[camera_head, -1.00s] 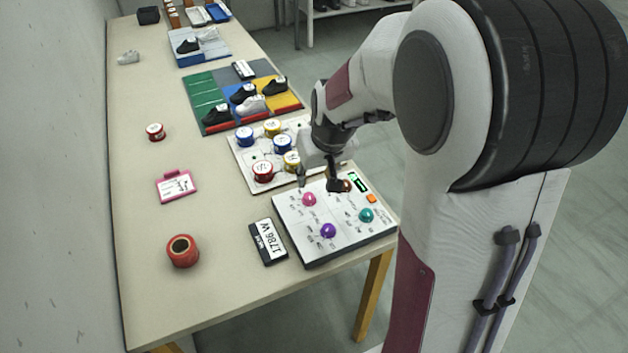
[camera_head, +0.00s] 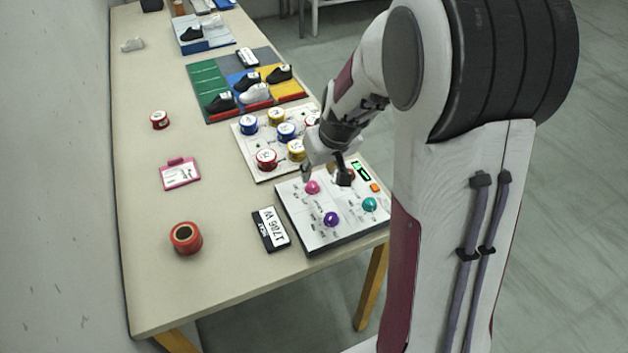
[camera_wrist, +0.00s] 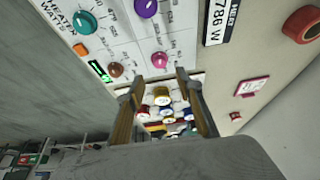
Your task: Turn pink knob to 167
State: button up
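The pink knob (camera_head: 312,187) is on the upper left of the white control panel (camera_head: 322,238). It also shows in the wrist view (camera_wrist: 159,60), just beyond my fingertips. My gripper (camera_head: 324,176) is open and empty, just above the panel, with its fingers spread near the pink knob and apart from it. In the wrist view the two fingers (camera_wrist: 158,86) stand wide apart. The panel also has a purple knob (camera_head: 331,219), a teal knob (camera_head: 369,204) and a brown knob (camera_wrist: 116,70). Dial marks around the pink knob are too small to read.
A board with several colored round tins (camera_head: 266,159) lies behind the panel. A black label plate (camera_head: 270,229) lies left of the panel. A red roll (camera_head: 186,238) and a pink-framed card (camera_head: 180,173) are farther left. An orange button (camera_head: 375,187) is on the panel's right.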

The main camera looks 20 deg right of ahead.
aim_at(313, 185)
jog(key=shift+x, duration=3.8)
jog(key=shift+c, duration=0.3)
grip_shut()
